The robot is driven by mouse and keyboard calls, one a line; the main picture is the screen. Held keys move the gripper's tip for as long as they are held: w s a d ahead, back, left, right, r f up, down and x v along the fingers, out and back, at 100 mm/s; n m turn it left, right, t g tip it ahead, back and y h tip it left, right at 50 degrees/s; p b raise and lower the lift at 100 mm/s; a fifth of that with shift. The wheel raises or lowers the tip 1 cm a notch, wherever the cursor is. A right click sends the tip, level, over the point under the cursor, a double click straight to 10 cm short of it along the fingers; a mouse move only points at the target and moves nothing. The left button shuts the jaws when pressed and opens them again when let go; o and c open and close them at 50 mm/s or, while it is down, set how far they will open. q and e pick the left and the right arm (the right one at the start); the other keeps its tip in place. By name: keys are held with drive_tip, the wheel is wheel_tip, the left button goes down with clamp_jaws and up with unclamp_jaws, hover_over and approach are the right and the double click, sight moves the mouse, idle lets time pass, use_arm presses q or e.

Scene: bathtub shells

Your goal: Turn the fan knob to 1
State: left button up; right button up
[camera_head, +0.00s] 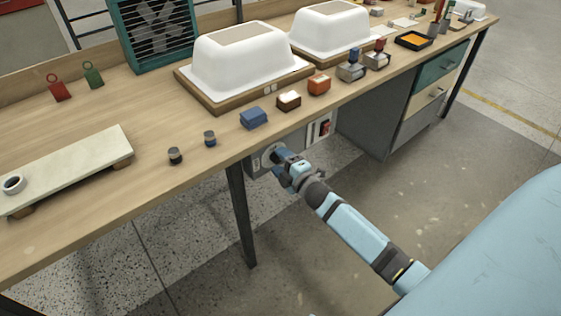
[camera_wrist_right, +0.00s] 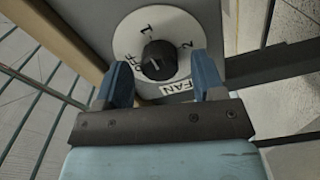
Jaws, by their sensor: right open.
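The fan knob (camera_wrist_right: 159,60) is black and round, on a white dial (camera_wrist_right: 128,37) printed OFF, 1, 2 and FAN. A pale mark shows on the knob's face; I cannot tell exactly which label it points to. In the head view the dial (camera_head: 266,157) is on a grey control box under the bench's front edge, and my gripper hides much of it. My right gripper (camera_head: 281,158) is at the dial. In the wrist view its blue fingers (camera_wrist_right: 160,72) are open, one on each side of the knob, with gaps showing. My left gripper is not in view.
A red switch (camera_head: 324,127) is right of the dial. The bench leg (camera_head: 240,215) stands left of the box. A teal fan (camera_head: 157,32) and white tub shells (camera_head: 245,75) stand on the bench. Small blocks (camera_head: 254,118) line its front edge. The floor below is clear.

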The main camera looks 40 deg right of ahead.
use_arm(q)
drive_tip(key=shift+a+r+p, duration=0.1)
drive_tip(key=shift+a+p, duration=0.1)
drive_tip(key=shift+p, duration=0.55)
use_arm(e)
drive_tip(key=s+d, duration=0.1)
drive_tip(key=s, duration=1.2)
drive_tip(key=shift+s, duration=0.3)
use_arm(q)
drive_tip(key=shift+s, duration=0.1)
